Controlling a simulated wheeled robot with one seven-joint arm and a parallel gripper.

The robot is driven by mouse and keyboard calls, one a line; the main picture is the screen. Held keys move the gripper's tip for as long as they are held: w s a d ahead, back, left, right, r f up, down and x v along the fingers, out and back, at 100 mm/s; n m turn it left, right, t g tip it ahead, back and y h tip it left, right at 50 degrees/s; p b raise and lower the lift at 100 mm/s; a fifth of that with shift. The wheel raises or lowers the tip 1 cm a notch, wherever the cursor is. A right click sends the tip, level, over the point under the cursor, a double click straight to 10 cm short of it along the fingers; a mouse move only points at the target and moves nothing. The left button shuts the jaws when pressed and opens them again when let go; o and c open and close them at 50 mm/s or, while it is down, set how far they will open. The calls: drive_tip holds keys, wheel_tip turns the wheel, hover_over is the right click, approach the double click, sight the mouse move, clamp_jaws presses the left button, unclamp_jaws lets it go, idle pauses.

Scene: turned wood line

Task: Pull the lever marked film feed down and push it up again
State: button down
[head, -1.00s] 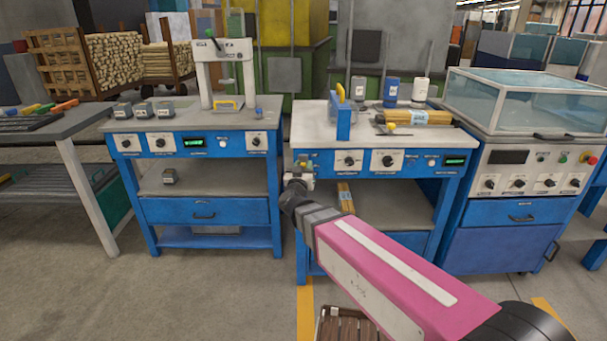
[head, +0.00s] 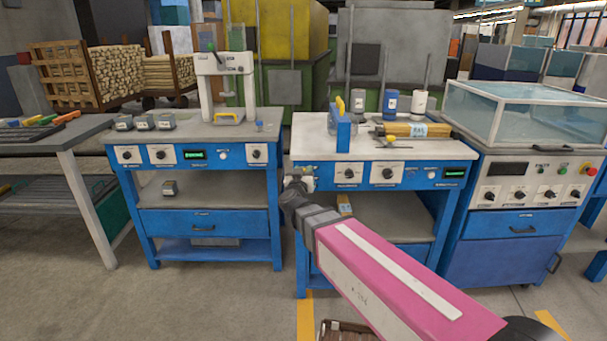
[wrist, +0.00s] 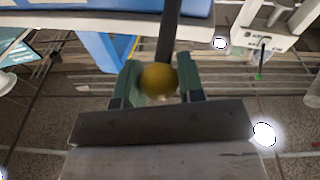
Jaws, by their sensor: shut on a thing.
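A dark lever rod with a round yellow-brown knob (wrist: 158,80) fills the middle of the wrist view. My gripper (wrist: 156,84) has its two green fingers on either side of the knob and is shut on it. The rod runs from the knob toward the top of the picture. In the head view my gripper (head: 298,183) is at the left end of the right blue bench's front panel (head: 385,174). There it hides the lever. I cannot read the lever's marking or tell its exact angle.
A blue stand with a yellow part (head: 342,128) and a yellow box (head: 415,130) are on the right bench. A second blue bench (head: 190,157) stands to the left, with a gap between. A glass-topped cabinet (head: 515,115) stands at right. Grey floor is in front.

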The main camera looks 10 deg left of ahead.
drive_tip(key=shift+w, duration=0.1)
drive_tip(key=c, duration=0.8)
unclamp_jaws()
drive_tip(key=shift+d, duration=0.1)
drive_tip(key=shift+o, duration=0.2)
drive_tip(key=s+f, duration=0.1)
drive_tip(key=s, duration=0.9)
drive_tip(key=shift+s+f, duration=0.2)
drive_tip(key=shift+s, duration=0.15)
